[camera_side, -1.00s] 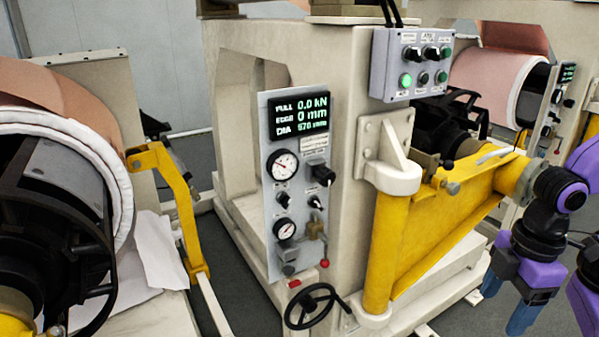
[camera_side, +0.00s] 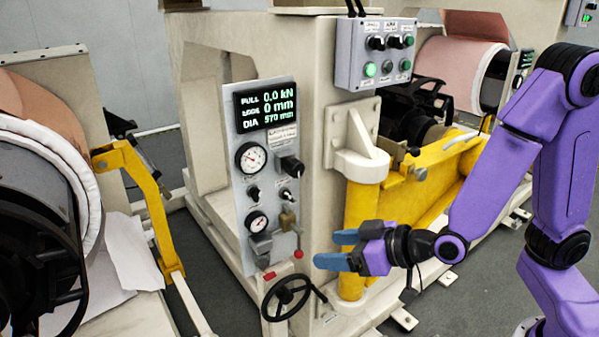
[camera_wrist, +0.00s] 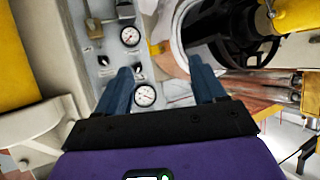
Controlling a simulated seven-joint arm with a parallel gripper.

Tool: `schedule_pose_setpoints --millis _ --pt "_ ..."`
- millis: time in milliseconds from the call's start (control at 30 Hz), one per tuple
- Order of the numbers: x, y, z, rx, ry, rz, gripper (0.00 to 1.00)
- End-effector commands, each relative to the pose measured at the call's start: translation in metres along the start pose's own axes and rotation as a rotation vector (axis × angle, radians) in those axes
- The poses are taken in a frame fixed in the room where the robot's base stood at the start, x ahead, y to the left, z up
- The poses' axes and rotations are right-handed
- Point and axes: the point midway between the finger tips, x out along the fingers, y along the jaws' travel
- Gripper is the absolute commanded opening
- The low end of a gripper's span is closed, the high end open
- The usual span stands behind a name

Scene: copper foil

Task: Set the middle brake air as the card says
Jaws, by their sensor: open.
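The middle stand's grey panel (camera_side: 236,205) faces the camera in the side view. Its display (camera_side: 266,107) reads "PULL 0.0 kN", about "EDGE 0 mm", and "DIA 570 mm". Below are an upper gauge (camera_side: 251,157), a lower gauge (camera_side: 256,222), a large black knob (camera_side: 291,166) and two smaller knobs. A small white label (camera_side: 283,134) under the display has unreadable print; I cannot tell which knob is brake air. My gripper (camera_side: 328,250) is open and empty, right of the panel's lower part, not touching it. In the wrist view, the gauges (camera_wrist: 145,96) show between and beyond my fingers.
A brass valve (camera_side: 287,218) with a red-tipped lever is on the lower panel. A black handwheel (camera_side: 286,298) sits below. A yellow post (camera_side: 360,225) stands close behind my gripper. A grey button box (camera_side: 376,54) is above. A foil roll (camera_side: 40,180) is at left.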

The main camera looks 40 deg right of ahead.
Motion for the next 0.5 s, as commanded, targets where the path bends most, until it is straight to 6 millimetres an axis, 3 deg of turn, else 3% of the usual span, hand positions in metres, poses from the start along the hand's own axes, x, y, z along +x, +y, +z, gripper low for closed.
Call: schedule_pose_setpoints --millis 233,500 --pt "0.003 0.054 -0.027 -0.066 0.264 0.291 0.69" --pt "-0.01 0.077 -0.043 -0.137 0.406 0.442 0.69"
